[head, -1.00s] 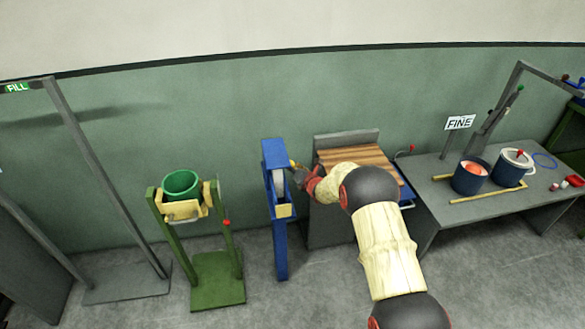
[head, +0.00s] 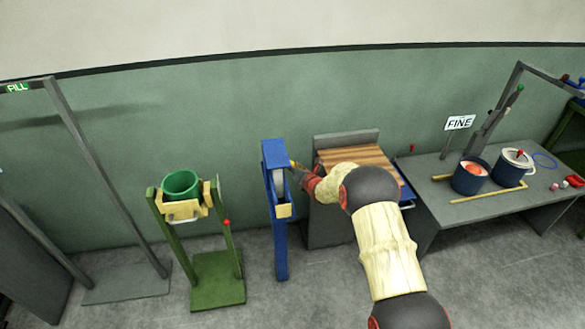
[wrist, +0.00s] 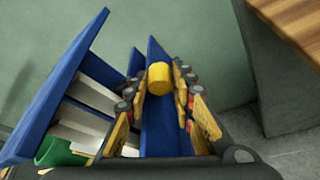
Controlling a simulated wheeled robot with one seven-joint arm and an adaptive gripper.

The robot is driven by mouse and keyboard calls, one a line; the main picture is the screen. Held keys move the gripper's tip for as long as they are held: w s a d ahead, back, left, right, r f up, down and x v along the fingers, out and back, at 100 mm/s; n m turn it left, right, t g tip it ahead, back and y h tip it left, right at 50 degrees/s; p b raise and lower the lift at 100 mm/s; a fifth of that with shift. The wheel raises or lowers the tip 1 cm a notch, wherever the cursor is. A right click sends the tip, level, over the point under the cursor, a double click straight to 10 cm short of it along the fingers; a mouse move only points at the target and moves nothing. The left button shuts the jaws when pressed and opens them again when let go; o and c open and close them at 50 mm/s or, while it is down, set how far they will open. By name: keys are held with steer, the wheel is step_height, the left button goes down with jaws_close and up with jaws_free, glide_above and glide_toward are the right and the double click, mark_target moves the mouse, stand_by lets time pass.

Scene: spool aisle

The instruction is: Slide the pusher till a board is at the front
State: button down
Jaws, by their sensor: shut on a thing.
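A tall narrow blue stand (head: 279,240) is left of my arm in the head view. A yellow round knob (wrist: 159,77), seemingly the pusher's, stands at a blue channel between my fingers. My gripper (wrist: 163,92) is shut on this knob, at the stand's right side. The fingers partly hide the channel.
A wood-striped top (head: 352,158) is close right of the stand. A green bucket (head: 182,185) hangs in a green stand on the left. A grey table (head: 440,212) with two pots (head: 470,178) is on the right. Open floor lies in front.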

steer(key=shift+s, duration=0.15)
steer(key=s+d+b, duration=0.3)
steer(key=s+b, duration=0.2)
steer(key=s, duration=0.5)
steer(key=shift+s, duration=0.2)
steer(key=c, duration=1.5)
jaws_free()
steer(key=v, duration=1.2)
steer(key=shift+d+f, duration=0.1)
steer(key=shift+f, duration=0.05)
